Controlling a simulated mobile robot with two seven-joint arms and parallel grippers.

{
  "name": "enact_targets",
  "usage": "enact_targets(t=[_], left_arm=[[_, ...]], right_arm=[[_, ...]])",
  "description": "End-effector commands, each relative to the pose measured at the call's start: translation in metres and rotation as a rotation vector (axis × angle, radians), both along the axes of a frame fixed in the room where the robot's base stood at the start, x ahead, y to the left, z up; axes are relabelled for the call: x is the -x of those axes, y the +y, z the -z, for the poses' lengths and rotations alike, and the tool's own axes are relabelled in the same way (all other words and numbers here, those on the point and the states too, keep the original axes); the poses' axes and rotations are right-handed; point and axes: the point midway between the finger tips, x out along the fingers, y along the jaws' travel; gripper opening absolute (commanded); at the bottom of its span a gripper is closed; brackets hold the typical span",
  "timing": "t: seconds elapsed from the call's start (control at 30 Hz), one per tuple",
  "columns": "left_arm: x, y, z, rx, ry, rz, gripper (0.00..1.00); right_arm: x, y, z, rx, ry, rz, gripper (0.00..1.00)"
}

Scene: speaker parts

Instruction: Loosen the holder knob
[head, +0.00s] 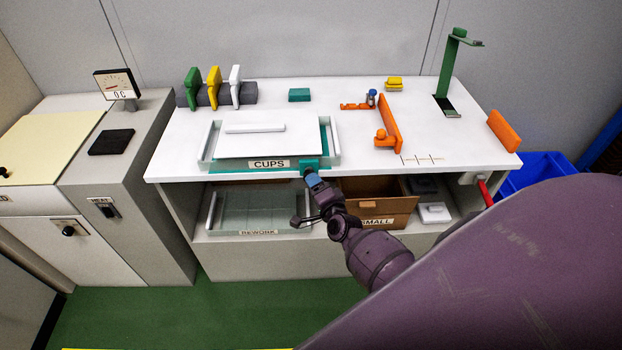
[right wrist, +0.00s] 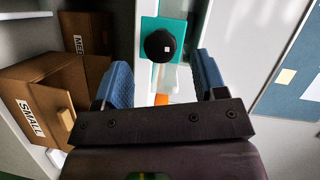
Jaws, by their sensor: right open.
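A round black knob (right wrist: 161,45) with a small white mark sits on a square teal plate (right wrist: 148,27) in the right wrist view. In the head view the teal holder (head: 318,165) is at the front right corner of the CUPS tray (head: 222,162); its knob is not clear there, with my gripper in front. My right gripper (head: 312,180) has blue fingers and is open at the bench's front edge. In the right wrist view its fingers (right wrist: 162,72) stand on either side of the knob's line, apart from it and empty. My left gripper is not in view.
Below the bench top are a REWORK tray (head: 258,232) and a cardboard SMALL box (head: 376,221), which also shows in the right wrist view (right wrist: 36,112). Orange brackets (head: 389,124) and a green stand (head: 449,70) are on the bench. A blue bin (head: 540,168) stands at right.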

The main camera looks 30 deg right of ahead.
Motion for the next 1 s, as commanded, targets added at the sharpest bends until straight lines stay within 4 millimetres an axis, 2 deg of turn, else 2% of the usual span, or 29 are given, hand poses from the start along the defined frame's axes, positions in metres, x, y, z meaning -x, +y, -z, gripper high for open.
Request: enact_targets(t=[0.03, 0.2, 0.4, 1.0], left_arm=[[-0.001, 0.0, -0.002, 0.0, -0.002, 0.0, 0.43], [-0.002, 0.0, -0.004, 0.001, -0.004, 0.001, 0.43], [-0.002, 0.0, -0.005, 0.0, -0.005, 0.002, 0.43], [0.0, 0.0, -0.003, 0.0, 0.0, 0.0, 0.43]], right_arm=[[0.01, 0.001, -0.001, -0.001, 0.001, 0.001, 0.65], [0.035, 0.006, -0.004, 0.0, 0.0, 0.002, 0.65], [0.05, 0.009, -0.006, 0.0, 0.0, 0.001, 0.65], [0.054, 0.009, -0.006, 0.0, -0.001, 0.001, 0.65]])
